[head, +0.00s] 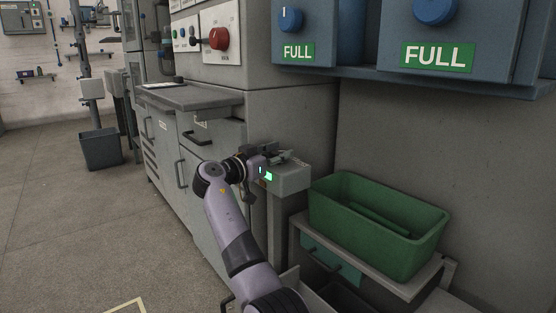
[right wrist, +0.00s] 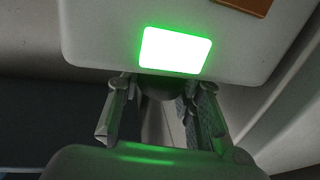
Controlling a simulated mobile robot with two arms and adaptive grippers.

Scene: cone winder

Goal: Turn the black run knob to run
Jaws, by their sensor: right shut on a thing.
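A pale grey control box (head: 291,178) stands on a post beside the cabinet, with a bright green lit window (head: 268,176). The lit window also shows in the right wrist view (right wrist: 176,50). Just below it there, the dark round run knob (right wrist: 162,87) sits between the two fingers of my right gripper (right wrist: 163,108). My right gripper (head: 257,172) is at the box's left face in the head view and is shut on the knob. The knob is mostly hidden by the gripper in the head view, and its pointer cannot be read. My left gripper is not in view.
A green bin (head: 378,226) stands on a low stand right of the box. A grey cabinet (head: 190,150) with a jutting worktop (head: 190,97) stands behind my arm. A panel above has a red knob (head: 219,38). Open floor lies at left, with a dark waste bin (head: 101,149).

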